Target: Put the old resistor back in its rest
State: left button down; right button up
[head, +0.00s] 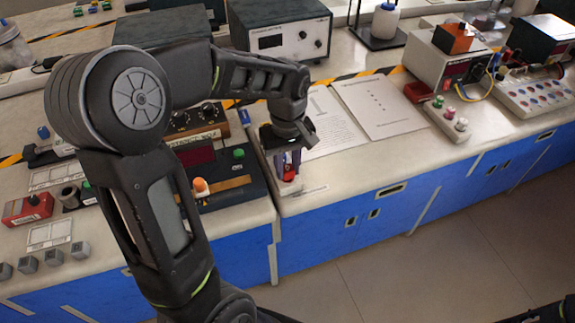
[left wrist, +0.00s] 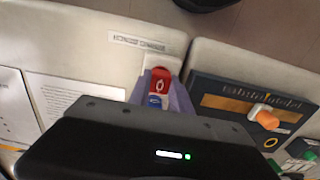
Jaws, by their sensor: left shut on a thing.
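My left gripper (head: 287,160) points down over the counter's front edge, just right of the dark meter box. It is shut on a small red and blue piece, seemingly the old resistor (head: 289,176). In the left wrist view the piece (left wrist: 159,84) shows its red end with a white mark, between purple-grey fingers. A pale block or plate (left wrist: 168,62), possibly the rest, shows right by the piece, near a printed label strip (left wrist: 137,42). The gripper hides most of it, so I cannot tell whether the piece touches it.
The dark meter box (head: 225,180) with an orange knob (head: 200,186) stands close left of the gripper. Paper sheets (head: 380,106) lie flat to the right.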

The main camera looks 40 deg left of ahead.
pick_arm(q)
jog(key=shift+f, duration=0.3)
jog(key=c, duration=0.7)
grip_release()
jog(key=shift+r+p, duration=2.45)
jog(key=shift+r, duration=0.85)
